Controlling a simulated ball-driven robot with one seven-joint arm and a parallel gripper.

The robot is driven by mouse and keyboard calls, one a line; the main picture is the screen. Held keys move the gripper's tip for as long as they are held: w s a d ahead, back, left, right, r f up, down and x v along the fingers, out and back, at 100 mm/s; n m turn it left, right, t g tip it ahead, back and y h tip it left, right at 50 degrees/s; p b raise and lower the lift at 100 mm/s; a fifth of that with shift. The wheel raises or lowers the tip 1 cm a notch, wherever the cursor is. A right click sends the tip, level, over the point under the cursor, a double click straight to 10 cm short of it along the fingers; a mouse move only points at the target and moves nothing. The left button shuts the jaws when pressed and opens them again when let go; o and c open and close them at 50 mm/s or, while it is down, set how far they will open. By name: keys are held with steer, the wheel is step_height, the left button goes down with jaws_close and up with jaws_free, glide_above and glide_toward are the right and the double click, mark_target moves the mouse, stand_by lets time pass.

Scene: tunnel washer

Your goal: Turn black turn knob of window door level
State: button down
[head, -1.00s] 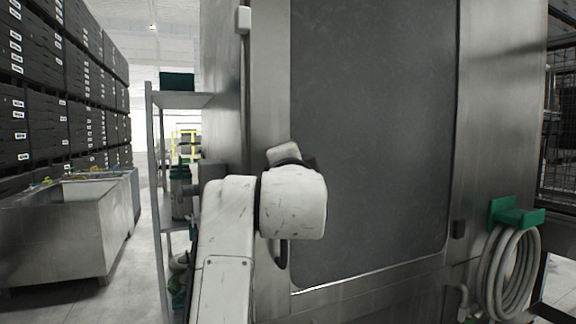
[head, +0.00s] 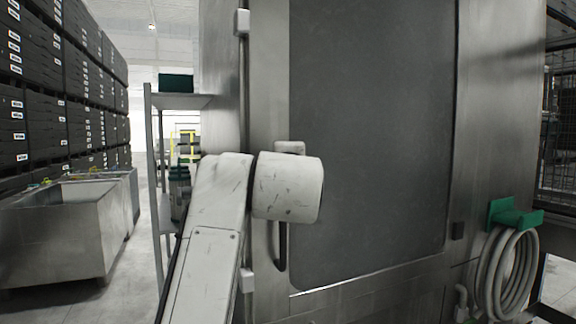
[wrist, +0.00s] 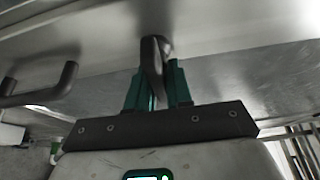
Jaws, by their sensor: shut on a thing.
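The window door (head: 370,150) is a large dark grey pane in a steel frame, upright in front of me in the head view. The black turn knob (wrist: 152,58) shows in the wrist view as a dark, narrow lever standing out from the steel surface. My gripper (wrist: 156,80) has green fingers, one on each side of the knob, and is shut on it. In the head view my own arm hides the gripper and the knob.
A black bar handle (head: 282,246) sits below my wrist on the door's left side; a dark bar handle (wrist: 45,88) shows left of the gripper in the wrist view. A coiled hose (head: 508,265) hangs at right. A shelf rack (head: 160,200) stands left.

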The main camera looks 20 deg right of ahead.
steer(key=shift+f, duration=0.1)
steer(key=c, duration=1.2)
jaws_free()
steer(key=shift+d, duration=0.1)
steer(key=shift+o, duration=0.2)
steer(key=b+v, duration=0.1)
steer(key=v, duration=0.9)
steer(key=shift+s+b, duration=0.3)
steer(key=shift+s, duration=0.05)
